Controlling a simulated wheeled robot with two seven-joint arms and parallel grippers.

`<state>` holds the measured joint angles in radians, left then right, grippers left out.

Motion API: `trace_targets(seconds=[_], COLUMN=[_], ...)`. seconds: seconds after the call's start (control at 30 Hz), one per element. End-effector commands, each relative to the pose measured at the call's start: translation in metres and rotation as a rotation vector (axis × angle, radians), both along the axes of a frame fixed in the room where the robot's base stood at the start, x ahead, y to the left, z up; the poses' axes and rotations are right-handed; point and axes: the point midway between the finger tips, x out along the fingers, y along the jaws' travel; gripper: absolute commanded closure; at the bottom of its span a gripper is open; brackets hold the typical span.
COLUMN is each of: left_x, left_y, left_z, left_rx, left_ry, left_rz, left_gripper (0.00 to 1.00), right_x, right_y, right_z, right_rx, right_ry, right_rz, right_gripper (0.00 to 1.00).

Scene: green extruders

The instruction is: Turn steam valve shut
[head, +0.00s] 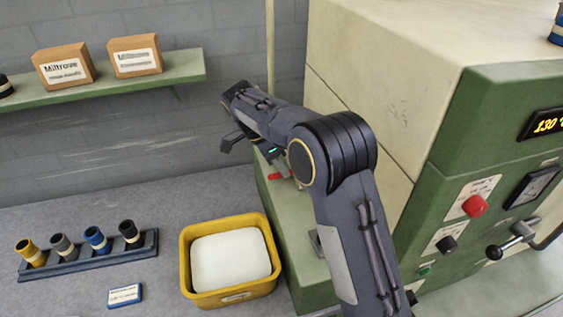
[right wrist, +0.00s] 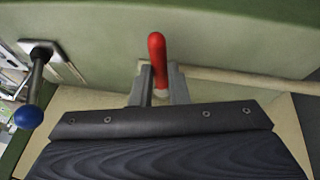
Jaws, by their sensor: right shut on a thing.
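The steam valve's red handle (right wrist: 156,48) stands up between the two fingers of my right gripper (right wrist: 161,86) in the right wrist view. The fingers are shut on it near its lower end, and its rounded tip sticks out beyond them. In the head view a bit of the red handle (head: 279,176) shows below my right wrist, above the low green housing. My right arm hides most of the valve there. My left gripper is not in view.
A pale pipe (right wrist: 245,80) runs right from the valve. A blue-knobbed lever (right wrist: 28,117) stands left of the gripper. A yellow bin (head: 230,297) and a rack of coloured cylinders (head: 90,260) sit on the grey surface. The large green-and-cream machine (head: 400,75) stands right.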

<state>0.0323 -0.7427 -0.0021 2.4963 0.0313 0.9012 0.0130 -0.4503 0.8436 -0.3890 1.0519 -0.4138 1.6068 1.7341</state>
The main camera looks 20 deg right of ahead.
Motion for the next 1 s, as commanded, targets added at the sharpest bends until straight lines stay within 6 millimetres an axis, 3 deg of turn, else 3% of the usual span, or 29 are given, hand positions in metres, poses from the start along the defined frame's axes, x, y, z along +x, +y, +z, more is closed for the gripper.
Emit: trace_targets(seconds=[0.77,0.8,0.93,1.0], left_x=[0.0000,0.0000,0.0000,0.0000], left_y=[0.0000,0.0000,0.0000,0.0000], left_z=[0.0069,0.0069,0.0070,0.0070], left_rx=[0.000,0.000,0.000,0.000], left_ry=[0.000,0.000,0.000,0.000], left_rz=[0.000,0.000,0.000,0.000], left_gripper=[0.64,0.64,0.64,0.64], right_x=[0.0008,0.0008,0.0008,0.0008], right_y=[-0.0005,-0.0005,-0.0006,-0.0007], right_z=[-0.0005,-0.0005,-0.0003,-0.0003], right_rx=[0.001,0.001,0.001,0.001], right_ry=[-0.001,-0.001,-0.001,-0.001], right_rz=[-0.096,-0.096,-0.095,-0.095], right_gripper=[1.00,0.80,0.63,0.63])
